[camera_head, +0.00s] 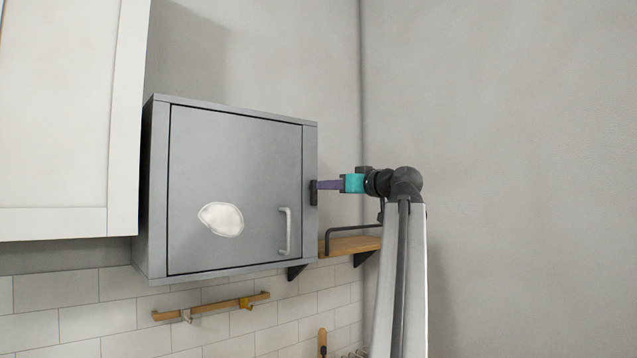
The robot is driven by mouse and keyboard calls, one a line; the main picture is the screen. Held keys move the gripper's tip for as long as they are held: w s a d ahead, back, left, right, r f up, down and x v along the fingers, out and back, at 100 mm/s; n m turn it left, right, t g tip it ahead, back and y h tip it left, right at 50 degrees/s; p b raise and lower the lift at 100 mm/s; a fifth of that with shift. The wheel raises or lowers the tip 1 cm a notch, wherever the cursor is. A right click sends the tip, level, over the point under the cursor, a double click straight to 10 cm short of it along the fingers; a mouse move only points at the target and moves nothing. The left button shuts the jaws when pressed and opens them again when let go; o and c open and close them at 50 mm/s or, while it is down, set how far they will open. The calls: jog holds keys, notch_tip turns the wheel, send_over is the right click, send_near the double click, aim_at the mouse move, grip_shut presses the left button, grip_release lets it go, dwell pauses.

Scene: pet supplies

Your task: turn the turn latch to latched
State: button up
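The turn latch (313,193) is a small dark upright piece on the right front edge of the grey cabinet (309,150). The cabinet door (235,160) looks closed and has a light grey bar handle (285,231) at its lower right. My gripper (319,185) has a teal body and purple fingers. It reaches in from the right with its fingertips at the latch. The fingers are seen side-on and overlap, so I cannot tell whether they grip the latch or only touch it. The latch's exact angle is partly hidden at the fingertips.
A white cupboard (65,110) hangs at the left. A wooden shelf (352,245) with a dark rail sits right of the cabinet, below my gripper. A wooden hook rail (212,306) is below. Bare wall lies to the right.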

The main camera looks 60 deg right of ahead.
aim_at(314, 193)
jog(key=p+x, duration=0.2)
jog(key=x, duration=0.4)
grip_shut()
